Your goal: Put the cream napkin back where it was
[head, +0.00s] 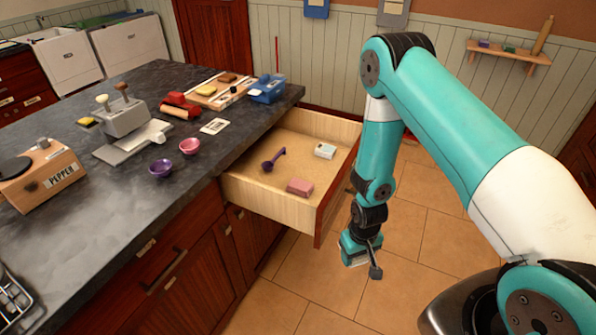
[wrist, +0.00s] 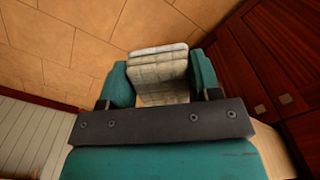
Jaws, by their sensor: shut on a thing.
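The cream napkin (wrist: 158,66) is a folded, layered pad between the two fingers of my gripper (wrist: 160,80) in the wrist view. The fingers touch it on both sides. In the head view my gripper (head: 359,250) hangs low in front of the open drawer (head: 262,205), outside it and to the right of its front panel. Only a small pale bit of the napkin shows there, mostly hidden by the gripper. The napkin's former place cannot be told from these frames.
The drawer holds a purple scoop (head: 273,160), a pink block (head: 300,187) and a small white box (head: 325,151), with bare floor between them.

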